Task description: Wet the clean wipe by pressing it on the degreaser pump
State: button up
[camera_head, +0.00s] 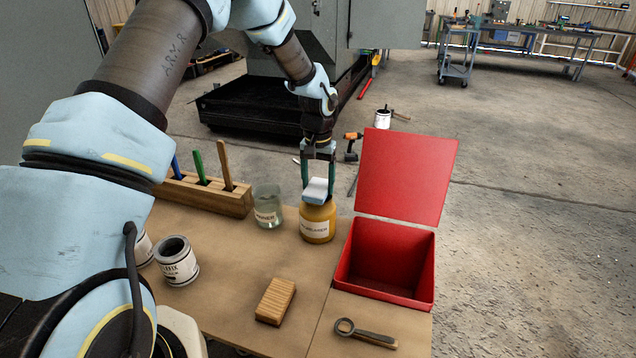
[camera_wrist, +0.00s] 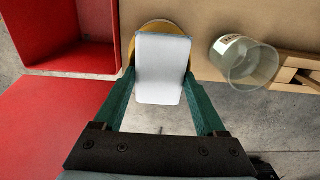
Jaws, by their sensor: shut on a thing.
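My gripper (camera_head: 317,168) is shut on a white wipe (camera_head: 316,190), a folded pad with a pale blue edge. The wipe is directly over the yellow degreaser pump jar (camera_head: 318,224), at its top. In the head view they look close together, but I cannot tell if they touch. In the wrist view the wipe (camera_wrist: 161,68) lies between the green fingers of my gripper (camera_wrist: 160,92) and covers most of the yellow jar (camera_wrist: 139,28), whose rim shows around it. The pump top is hidden beneath the wipe.
A clear glass jar (camera_head: 267,207) stands just left of the degreaser. A red box (camera_head: 426,275) with its lid (camera_head: 407,178) raised is close on the right. The front middle has free room.

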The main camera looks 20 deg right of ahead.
aim_at(318, 185)
jog(key=shift+r, duration=0.1)
jog(key=shift+r+p, duration=2.15)
jog(key=shift+r, duration=1.3)
